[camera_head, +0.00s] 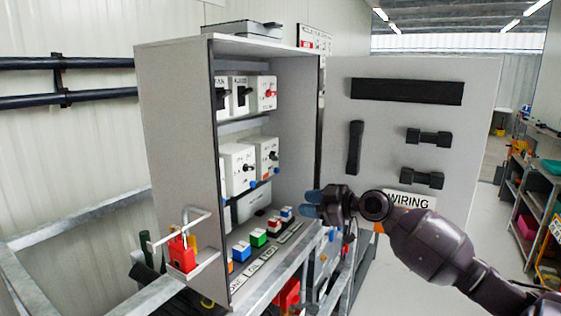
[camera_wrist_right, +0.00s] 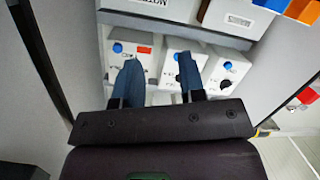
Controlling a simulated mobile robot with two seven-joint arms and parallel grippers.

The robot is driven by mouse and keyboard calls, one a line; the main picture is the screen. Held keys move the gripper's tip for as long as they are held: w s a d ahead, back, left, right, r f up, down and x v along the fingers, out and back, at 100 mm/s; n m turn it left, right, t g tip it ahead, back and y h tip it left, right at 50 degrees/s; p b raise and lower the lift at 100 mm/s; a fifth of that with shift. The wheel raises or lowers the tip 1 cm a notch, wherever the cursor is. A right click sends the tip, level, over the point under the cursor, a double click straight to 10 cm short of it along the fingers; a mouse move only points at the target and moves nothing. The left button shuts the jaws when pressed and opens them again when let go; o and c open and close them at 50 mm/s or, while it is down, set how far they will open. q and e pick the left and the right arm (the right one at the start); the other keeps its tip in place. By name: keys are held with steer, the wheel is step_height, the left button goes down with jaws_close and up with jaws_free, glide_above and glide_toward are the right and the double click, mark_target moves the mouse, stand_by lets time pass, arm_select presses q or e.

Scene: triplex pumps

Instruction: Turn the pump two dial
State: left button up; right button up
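Inside the open grey cabinet (camera_head: 175,160), white control boxes with dials sit in two rows. The middle row has a left box (camera_head: 237,165) and a right box (camera_head: 267,157), each with a dark dial. The labels are too small to tell which dial is pump two's. My right gripper (camera_head: 312,204) is at the cabinet's right opening, below and right of these boxes. In the right wrist view its blue fingers (camera_wrist_right: 158,75) are apart with nothing held between them. Beyond them are white boxes with blue buttons and dark knobs (camera_wrist_right: 228,66), partly hidden by the fingers. My left gripper is not in view.
The open cabinet door (camera_head: 400,125) stands at the right, behind my right arm. Colored blocks (camera_head: 258,237) line the cabinet floor. Metal rails (camera_head: 80,221) run at left.

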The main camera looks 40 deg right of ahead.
steer(key=t, duration=0.2)
glide_toward(276, 155)
steer(key=s, duration=0.2)
steer(key=x, duration=0.3)
steer(key=p+x, duration=0.1)
steer(key=x, duration=0.2)
steer(key=p+x, duration=0.1)
steer(key=x, duration=0.2)
steer(key=shift+w+d, duration=0.3)
steer(key=shift+w+a+p, duration=0.15)
steer(key=shift+w+p, duration=0.2)
steer(key=shift+w, duration=0.2)
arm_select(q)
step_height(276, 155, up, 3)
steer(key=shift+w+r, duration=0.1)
arm_select(e)
steer(key=shift+w, duration=0.15)
steer(key=shift+f, duration=0.1)
steer(key=shift+c, duration=0.3)
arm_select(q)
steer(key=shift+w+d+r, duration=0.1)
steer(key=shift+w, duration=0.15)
arm_select(e)
jaws_close()
